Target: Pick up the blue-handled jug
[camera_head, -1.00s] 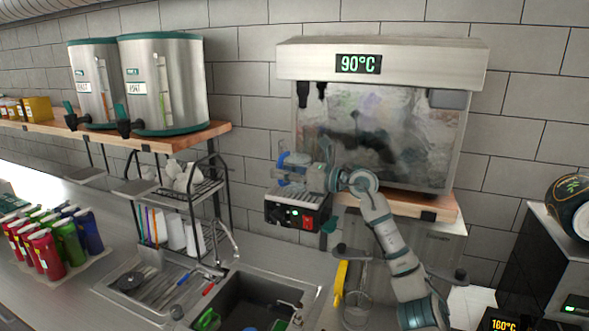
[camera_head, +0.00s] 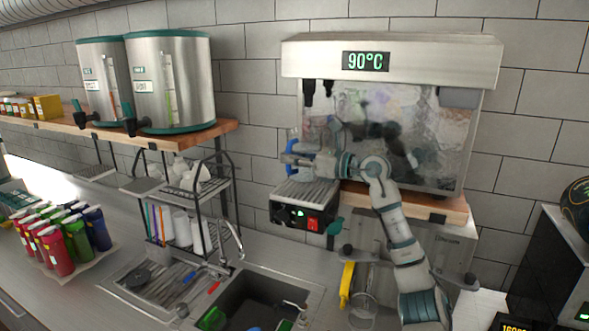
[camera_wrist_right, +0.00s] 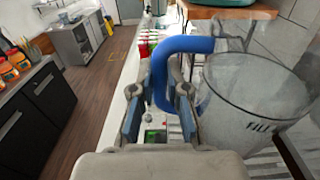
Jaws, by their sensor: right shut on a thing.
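The clear jug with the blue handle (camera_wrist_right: 180,46) fills the right of the right wrist view, its body (camera_wrist_right: 255,95) marked "FILL". In the head view only part of it (camera_head: 291,141) shows at the tray of the 90°C water machine; my gripper hides much of the rest. My right gripper (camera_wrist_right: 160,92) is shut on the blue handle, one finger on each side of it. It also shows in the head view (camera_head: 300,160), above the drip tray (camera_head: 302,192). I cannot tell whether the jug touches the tray. My left gripper is not in view.
The water machine (camera_head: 390,62) stands close behind my right arm, with taps (camera_head: 308,90) above the jug. A wire rack (camera_head: 185,190) with cups stands to the left. A sink (camera_head: 262,300) lies below.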

